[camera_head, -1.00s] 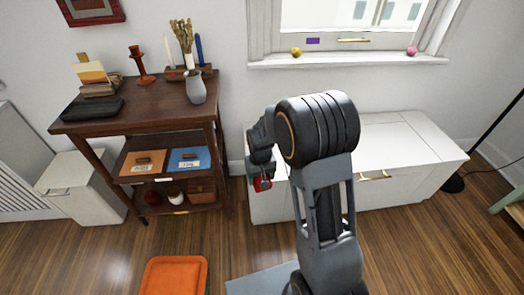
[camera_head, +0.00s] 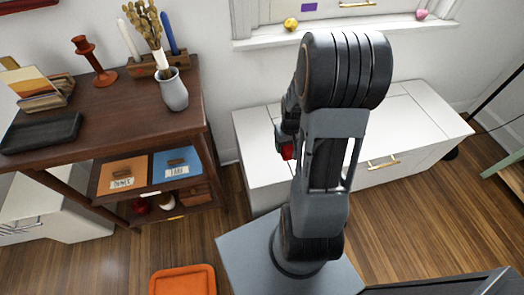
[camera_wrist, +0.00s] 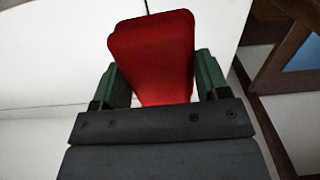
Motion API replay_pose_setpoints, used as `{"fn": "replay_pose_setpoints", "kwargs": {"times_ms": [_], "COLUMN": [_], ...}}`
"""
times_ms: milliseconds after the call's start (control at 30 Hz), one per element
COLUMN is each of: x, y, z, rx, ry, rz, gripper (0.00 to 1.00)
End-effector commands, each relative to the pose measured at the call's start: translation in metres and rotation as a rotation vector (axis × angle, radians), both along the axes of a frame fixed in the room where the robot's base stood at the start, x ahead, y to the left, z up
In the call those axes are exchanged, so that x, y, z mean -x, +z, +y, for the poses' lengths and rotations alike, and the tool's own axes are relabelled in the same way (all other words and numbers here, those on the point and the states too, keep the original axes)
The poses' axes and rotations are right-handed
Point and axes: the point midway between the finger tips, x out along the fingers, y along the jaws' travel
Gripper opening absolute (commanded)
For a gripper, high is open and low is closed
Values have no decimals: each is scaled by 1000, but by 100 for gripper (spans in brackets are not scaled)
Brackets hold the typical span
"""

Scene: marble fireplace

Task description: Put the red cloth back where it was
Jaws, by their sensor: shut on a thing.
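The red cloth (camera_wrist: 152,55) is held between the two green fingers of my gripper (camera_wrist: 155,85) in the wrist view. It looks like a folded, block-like piece that sticks out past the fingertips. In the head view only a small red part of the cloth (camera_head: 287,151) shows beside my arm. My gripper (camera_head: 284,140) is largely hidden there by my own arm links. It is in front of the white bench, and I cannot tell its height above it.
A white bench (camera_head: 420,115) stands under the window. A dark wooden shelf unit (camera_head: 110,125) at left bears a grey vase (camera_head: 173,92), candles and a black case (camera_head: 40,132). Its lower shelf holds an orange tray (camera_head: 122,174) and a blue tray (camera_head: 176,164). An orange tray (camera_head: 183,281) lies low in front.

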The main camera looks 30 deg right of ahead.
Motion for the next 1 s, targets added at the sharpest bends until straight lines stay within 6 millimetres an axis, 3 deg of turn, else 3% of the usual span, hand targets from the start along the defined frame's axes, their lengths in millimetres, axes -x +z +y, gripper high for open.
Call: {"fn": "replay_pose_setpoints", "kwargs": {"times_ms": [67,167,500,700,1000], "x": [10,6,-66,-87,-99], "y": [-1,-9,-49,-79,-91], "z": [-8,-7,30,41,46], "rx": [0,0,0,0,0], "ry": [-20,-23,-18,-22,-22], "rz": [-1,0,1,1,-1], "gripper": [46,46,46,46,46]}}
